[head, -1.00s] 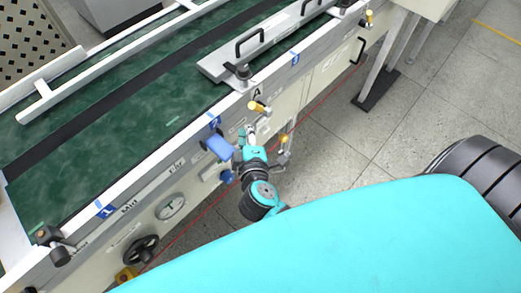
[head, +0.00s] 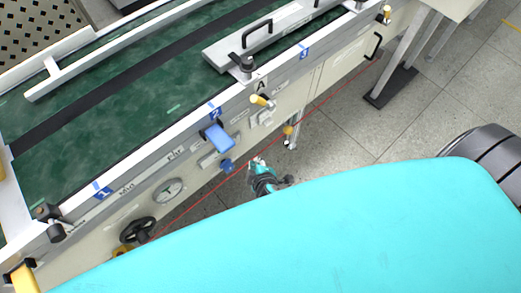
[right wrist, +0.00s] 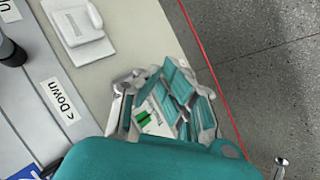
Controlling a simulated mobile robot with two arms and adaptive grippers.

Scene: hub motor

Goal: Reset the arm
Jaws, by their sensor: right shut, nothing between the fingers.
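My right gripper (head: 257,163) is low in front of the machine's side panel in the head view, partly hidden behind my turquoise body. It also shows in the right wrist view (right wrist: 165,82), with its fingers shut and nothing between them. My left gripper is in neither view.
The machine's green belt (head: 110,110) runs along the back. A yellow-tipped lever (head: 260,101), a gauge (head: 168,191) and a black handwheel (head: 138,229) stick out from its front. The wrist view shows a "Down" label (right wrist: 63,100).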

